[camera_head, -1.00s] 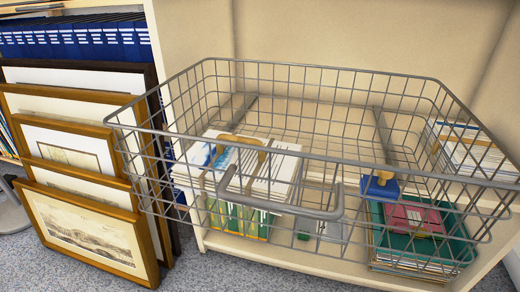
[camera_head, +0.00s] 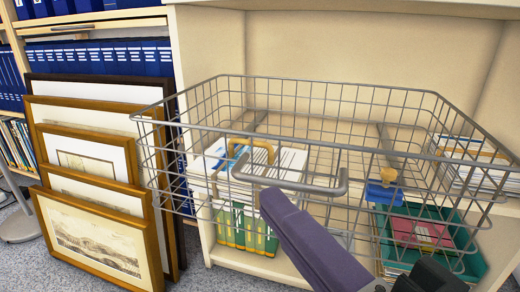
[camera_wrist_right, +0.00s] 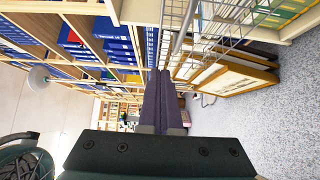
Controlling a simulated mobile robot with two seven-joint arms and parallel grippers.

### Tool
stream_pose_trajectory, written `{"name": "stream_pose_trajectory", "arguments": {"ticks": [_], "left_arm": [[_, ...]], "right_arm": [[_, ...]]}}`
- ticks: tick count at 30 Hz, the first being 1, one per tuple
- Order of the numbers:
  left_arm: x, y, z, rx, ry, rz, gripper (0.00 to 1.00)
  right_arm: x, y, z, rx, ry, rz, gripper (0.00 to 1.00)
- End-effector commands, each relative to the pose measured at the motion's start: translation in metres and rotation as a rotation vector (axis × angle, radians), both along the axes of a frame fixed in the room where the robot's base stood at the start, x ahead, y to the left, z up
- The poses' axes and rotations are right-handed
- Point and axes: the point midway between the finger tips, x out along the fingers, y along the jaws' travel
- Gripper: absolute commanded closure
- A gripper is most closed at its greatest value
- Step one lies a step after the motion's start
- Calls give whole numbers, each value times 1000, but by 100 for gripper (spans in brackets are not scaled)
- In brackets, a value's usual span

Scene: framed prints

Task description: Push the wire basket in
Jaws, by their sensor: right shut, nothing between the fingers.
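The grey wire basket (camera_head: 300,82) juts out of the pale shelf compartment towards me in the head view. Its front loop handle (camera_head: 330,190) faces me. My right gripper (camera_head: 274,203) has purple fingers and comes in from the lower right. The fingers are shut together and empty, with their tips just below the handle in the picture. I cannot tell whether they touch the basket. In the right wrist view the shut fingers (camera_wrist_right: 161,75) point forward and part of the wire basket (camera_wrist_right: 235,28) shows at the upper right. My left gripper is not in view.
Framed prints (camera_head: 100,240) lean in a stack at the left, close beside the basket. Papers (camera_head: 285,162), a blue-based stamp (camera_head: 383,192) and a green tray (camera_head: 470,262) show through or below the wires. Blue binders (camera_head: 100,55) fill shelves behind the prints.

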Motion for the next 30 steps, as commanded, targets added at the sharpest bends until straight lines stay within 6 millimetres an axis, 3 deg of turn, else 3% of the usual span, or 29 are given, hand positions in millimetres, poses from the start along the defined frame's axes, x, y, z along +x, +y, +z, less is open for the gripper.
{"name": "stream_pose_trajectory", "arguments": {"ticks": [11,15,21,30], "left_arm": [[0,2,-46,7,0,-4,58],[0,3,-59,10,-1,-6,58],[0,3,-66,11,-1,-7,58],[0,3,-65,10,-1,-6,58]], "right_arm": [[70,39,-4,5,-2,0,100],[91,32,-4,1,-3,0,100],[105,27,-2,0,1,0,100],[107,26,-1,1,3,0,100]]}}
